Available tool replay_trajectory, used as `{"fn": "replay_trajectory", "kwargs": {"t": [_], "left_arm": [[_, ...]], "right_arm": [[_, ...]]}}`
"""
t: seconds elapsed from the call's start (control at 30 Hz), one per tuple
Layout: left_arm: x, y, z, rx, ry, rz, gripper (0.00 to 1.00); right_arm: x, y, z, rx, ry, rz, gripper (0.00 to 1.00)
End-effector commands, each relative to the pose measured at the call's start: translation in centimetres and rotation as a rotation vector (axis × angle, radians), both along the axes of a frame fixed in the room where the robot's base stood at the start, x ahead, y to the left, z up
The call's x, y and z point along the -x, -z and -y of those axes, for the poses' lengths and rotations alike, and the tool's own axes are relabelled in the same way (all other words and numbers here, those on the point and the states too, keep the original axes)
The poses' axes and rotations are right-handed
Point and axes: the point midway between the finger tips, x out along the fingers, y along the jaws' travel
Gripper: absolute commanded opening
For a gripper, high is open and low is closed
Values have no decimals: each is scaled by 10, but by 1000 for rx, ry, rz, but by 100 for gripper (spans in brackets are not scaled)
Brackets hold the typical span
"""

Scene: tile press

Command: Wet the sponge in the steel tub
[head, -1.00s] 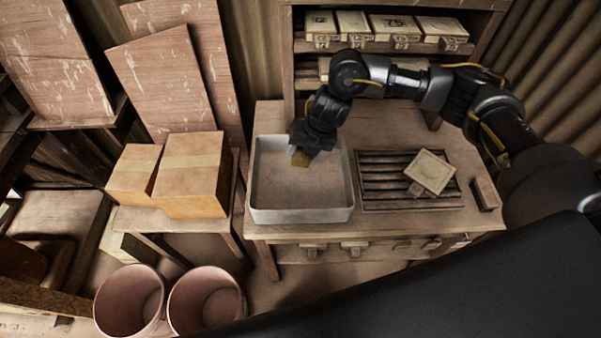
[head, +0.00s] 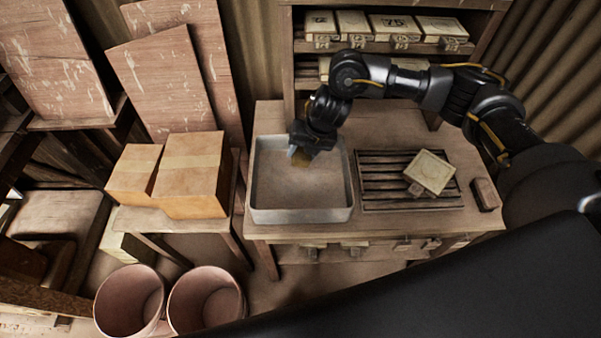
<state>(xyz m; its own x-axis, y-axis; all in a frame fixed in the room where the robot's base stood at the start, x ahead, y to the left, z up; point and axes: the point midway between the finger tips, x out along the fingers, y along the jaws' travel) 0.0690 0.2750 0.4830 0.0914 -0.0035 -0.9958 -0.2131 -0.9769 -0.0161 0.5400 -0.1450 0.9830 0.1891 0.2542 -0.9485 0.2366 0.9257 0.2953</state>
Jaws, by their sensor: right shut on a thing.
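The steel tub (head: 300,216) is a grey rectangular basin on the left part of the wooden bench. My right gripper (head: 301,155) reaches in from the right and points down into the back part of the tub. It is shut on the sponge (head: 300,160), a small yellow-brown piece showing just below the fingers, dim and partly hidden. The sponge is inside the tub's outline; how deep it sits is hard to tell. The tub's inside looks brownish. My left gripper is not in view.
A slatted rack (head: 385,195) right of the tub bears a pale square tile (head: 430,172). A dark block (head: 485,194) lies at the bench's right end. A shelf (head: 385,47) with several boxed moulds stands behind. Cardboard boxes (head: 190,175) stand left.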

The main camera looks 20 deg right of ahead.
Motion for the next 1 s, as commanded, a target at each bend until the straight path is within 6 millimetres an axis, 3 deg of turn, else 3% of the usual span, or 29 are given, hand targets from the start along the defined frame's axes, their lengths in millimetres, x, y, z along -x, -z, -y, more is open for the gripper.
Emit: {"fn": "replay_trajectory", "kwargs": {"t": [0.47, 1.0], "left_arm": [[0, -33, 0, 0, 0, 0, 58], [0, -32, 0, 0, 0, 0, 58]], "right_arm": [[0, -40, 0, -1, 0, 0, 27], [0, -40, 0, 0, 0, 0, 27]]}}
